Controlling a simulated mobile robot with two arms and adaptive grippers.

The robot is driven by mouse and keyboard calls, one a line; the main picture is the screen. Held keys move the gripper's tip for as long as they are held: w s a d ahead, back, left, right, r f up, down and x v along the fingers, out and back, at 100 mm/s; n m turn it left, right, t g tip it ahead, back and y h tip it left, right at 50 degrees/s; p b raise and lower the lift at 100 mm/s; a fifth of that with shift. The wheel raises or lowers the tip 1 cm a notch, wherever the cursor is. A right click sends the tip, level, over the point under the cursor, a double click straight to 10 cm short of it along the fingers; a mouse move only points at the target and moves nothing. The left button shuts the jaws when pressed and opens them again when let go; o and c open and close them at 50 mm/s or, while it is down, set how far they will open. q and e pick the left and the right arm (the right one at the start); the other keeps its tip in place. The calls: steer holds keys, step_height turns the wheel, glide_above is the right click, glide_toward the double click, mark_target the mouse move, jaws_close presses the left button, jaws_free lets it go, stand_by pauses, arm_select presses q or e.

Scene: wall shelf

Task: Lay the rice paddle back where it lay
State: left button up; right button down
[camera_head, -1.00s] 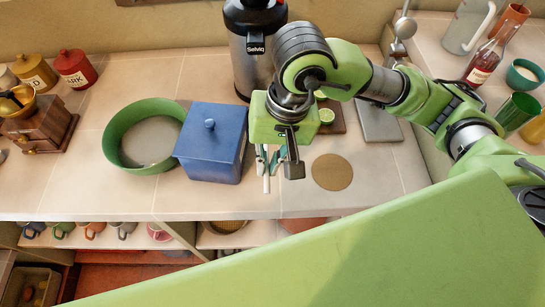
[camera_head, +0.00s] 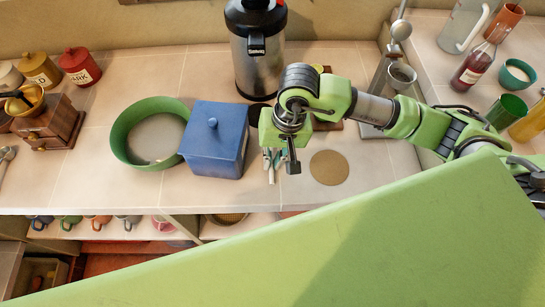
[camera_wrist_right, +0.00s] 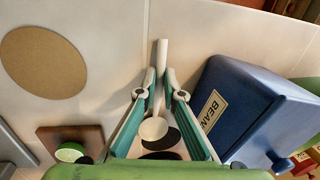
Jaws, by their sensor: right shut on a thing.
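The rice paddle is pale, with a slim handle and a round head (camera_wrist_right: 153,128) in the right wrist view. My right gripper (camera_wrist_right: 154,90) is shut on it, with the teal-lined fingers on either side of the handle. The handle points away past the fingertips, and a dark shadow lies beside the head. In the head view my right gripper (camera_head: 274,158) points down, low over the counter, between the blue bean box and the cork disc; only the paddle's pale end (camera_head: 271,177) shows. I cannot tell whether the paddle touches the counter. My left gripper is out of view.
The blue bean box (camera_head: 214,140) stands close left of the gripper; the cork disc (camera_head: 329,168) lies right. A steel urn (camera_head: 257,60) and a wooden board with a cut lime (camera_wrist_right: 70,152) are behind. A green round sieve (camera_head: 117,137) stands further left. Counter in front is bare.

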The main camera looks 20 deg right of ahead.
steer(key=shift+f, duration=0.15)
steer(key=c, duration=2.2)
jaws_free()
steer(key=shift+o, duration=0.2)
